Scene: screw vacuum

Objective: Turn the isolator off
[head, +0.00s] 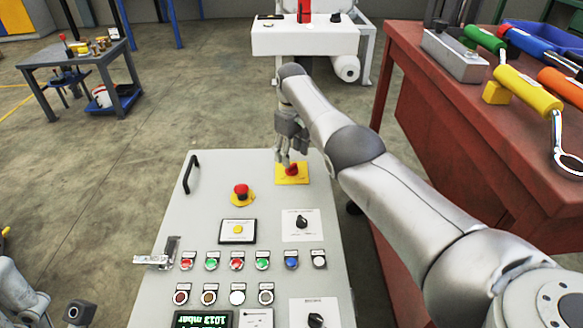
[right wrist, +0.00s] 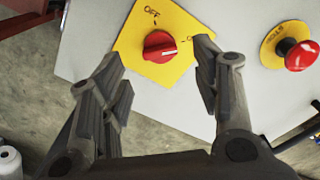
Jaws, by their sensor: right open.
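The isolator is a red rotary knob (head: 291,169) on a yellow square plate (head: 279,179) at the far right of the grey control panel (head: 215,174). In the right wrist view the red knob (right wrist: 160,46) sits on the yellow plate (right wrist: 130,42), with "OFF" printed at its upper left; its white mark points right, toward a partly hidden label. My right gripper (head: 289,156) is right over the knob. In the right wrist view its fingers (right wrist: 165,85) are open, one to each side below the knob, with nothing between them. My left arm shows only at the lower left edge; its gripper is not clearly visible.
A red emergency stop button (head: 240,190) stands left of the isolator, with a black selector (head: 302,222) and several coloured buttons nearer. A black handle (head: 190,174) is at the panel's left edge. A red workbench (head: 440,110) with tools is on the right.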

